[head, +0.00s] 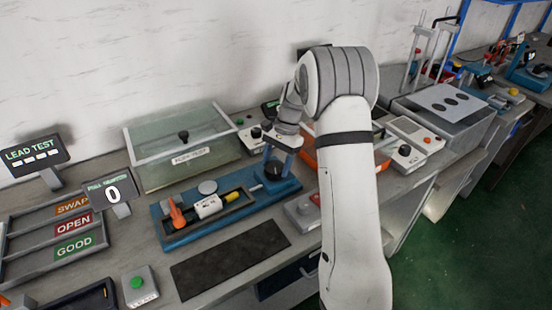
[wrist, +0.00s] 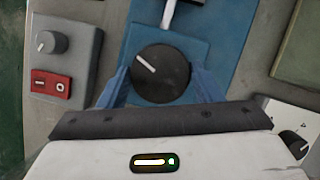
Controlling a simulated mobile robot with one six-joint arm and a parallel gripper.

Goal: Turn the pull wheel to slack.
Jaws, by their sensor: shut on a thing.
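The pull wheel (wrist: 160,74) is a round black knob with a white pointer line aimed to the upper left in the wrist view. It sits on a blue fixture (wrist: 196,38). My gripper (wrist: 164,80) has its blue fingers against the left and right sides of the wheel and is shut on it. In the head view the dark wheel (head: 271,172) is at the right end of the blue fixture (head: 180,240), partly hidden under my gripper (head: 274,158). The pull tester display (head: 112,194) reads 0.
On the fixture are an orange lever (head: 177,214), a white part (head: 208,206) and a grey disc (head: 207,187). A glass-lidded box (head: 160,150) stands behind. A grey box with a knob and red switch (wrist: 62,60) is left in the wrist view. A dark mat (head: 230,262) lies bare in front.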

